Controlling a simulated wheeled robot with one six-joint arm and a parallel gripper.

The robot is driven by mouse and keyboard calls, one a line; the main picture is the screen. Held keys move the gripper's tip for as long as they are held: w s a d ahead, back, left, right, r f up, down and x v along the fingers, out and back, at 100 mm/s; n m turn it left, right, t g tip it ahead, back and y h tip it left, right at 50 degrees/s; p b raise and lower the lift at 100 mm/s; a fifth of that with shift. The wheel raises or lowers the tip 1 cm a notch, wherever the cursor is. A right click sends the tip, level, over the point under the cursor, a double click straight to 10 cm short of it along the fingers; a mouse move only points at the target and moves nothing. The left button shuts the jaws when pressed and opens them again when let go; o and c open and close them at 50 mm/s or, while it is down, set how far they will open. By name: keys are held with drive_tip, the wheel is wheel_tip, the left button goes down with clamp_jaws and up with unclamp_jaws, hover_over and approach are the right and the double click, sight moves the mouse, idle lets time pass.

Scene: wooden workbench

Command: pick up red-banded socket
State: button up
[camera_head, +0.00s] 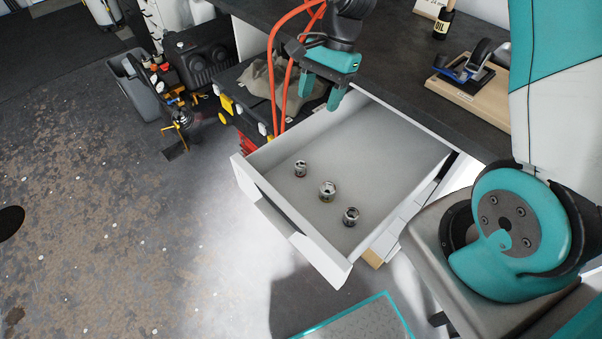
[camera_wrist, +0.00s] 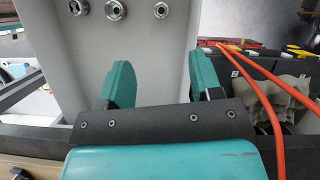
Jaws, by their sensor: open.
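Three small silver sockets stand apart in the open white drawer (camera_head: 385,135): a left one (camera_head: 301,168), a middle one (camera_head: 328,191) and a right one (camera_head: 351,216). They also show along the top edge of the wrist view, at left (camera_wrist: 76,7), middle (camera_wrist: 115,10) and right (camera_wrist: 160,10). Band colours are too small to tell, so I cannot say which is red-banded. My gripper (camera_head: 322,92) is open and empty, with teal fingers above the drawer's back left side, away from the sockets. Its fingers also show in the wrist view (camera_wrist: 165,80).
The dark workbench top (camera_head: 400,75) runs behind the drawer. A wooden board with a blue tool (camera_head: 468,85) and a black bottle (camera_head: 443,22) stand on it. Orange hoses (camera_head: 275,70) hang beside my gripper. A black toolbox (camera_head: 200,55) stands at left. The drawer's back right floor is clear.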

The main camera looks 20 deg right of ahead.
drive_tip(key=m+p, duration=0.1)
approach(298, 172)
wheel_tip(298, 172, down, 3)
drive_tip(key=shift+w+a+r, duration=0.1)
drive_tip(key=shift+a+r, duration=0.05)
drive_tip(key=shift+p+x, duration=0.8)
drive_tip(key=shift+x, duration=2.2)
drive_tip(key=c, duration=1)
